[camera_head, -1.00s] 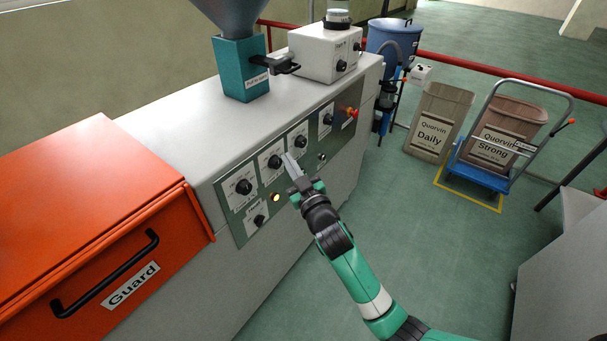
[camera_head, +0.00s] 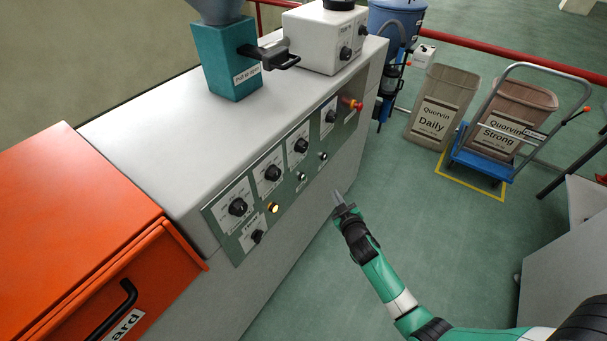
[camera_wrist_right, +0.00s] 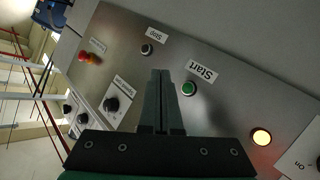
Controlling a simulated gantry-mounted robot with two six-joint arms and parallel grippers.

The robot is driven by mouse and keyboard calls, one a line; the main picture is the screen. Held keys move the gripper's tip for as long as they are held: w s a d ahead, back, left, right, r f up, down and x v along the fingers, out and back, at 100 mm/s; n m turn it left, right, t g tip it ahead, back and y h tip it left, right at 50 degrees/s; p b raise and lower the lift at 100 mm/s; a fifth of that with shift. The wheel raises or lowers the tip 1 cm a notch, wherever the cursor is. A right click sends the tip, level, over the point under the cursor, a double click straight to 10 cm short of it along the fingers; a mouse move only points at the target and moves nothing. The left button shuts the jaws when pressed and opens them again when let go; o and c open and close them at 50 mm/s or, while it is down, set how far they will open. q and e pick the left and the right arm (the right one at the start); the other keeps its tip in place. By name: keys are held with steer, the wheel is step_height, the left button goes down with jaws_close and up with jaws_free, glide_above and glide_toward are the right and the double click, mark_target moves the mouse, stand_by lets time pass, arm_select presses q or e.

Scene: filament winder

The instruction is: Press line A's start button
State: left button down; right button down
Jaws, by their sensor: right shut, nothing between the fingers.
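The control panel (camera_head: 247,239) is on the side of the grey machine. The start button (camera_head: 302,177) is a small round button between the lit amber lamp (camera_head: 274,208) and the stop button (camera_head: 323,156). In the right wrist view the start button (camera_wrist_right: 189,88) is green, below its "Start" label (camera_wrist_right: 202,71). My right gripper (camera_head: 338,196) is shut and empty, in front of the panel with a visible gap in the head view. In the wrist view its fingertips (camera_wrist_right: 160,74) appear just left of the start button. My left gripper is not in view.
Several black knobs (camera_head: 272,173) line the panel, with a red emergency button (camera_head: 357,106) at its far end. The orange guard (camera_head: 75,215) is at left. A teal hopper (camera_head: 228,62) and a white box (camera_head: 325,38) stand on top.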

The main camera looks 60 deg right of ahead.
mark_target(304, 178)
steer(key=w+b, duration=0.5)
steer(key=w, duration=0.4)
steer(key=shift+d, duration=0.15)
steer(key=shift+b, duration=0.3)
stand_by(1.6)
steer(key=shift+w+b, duration=0.35)
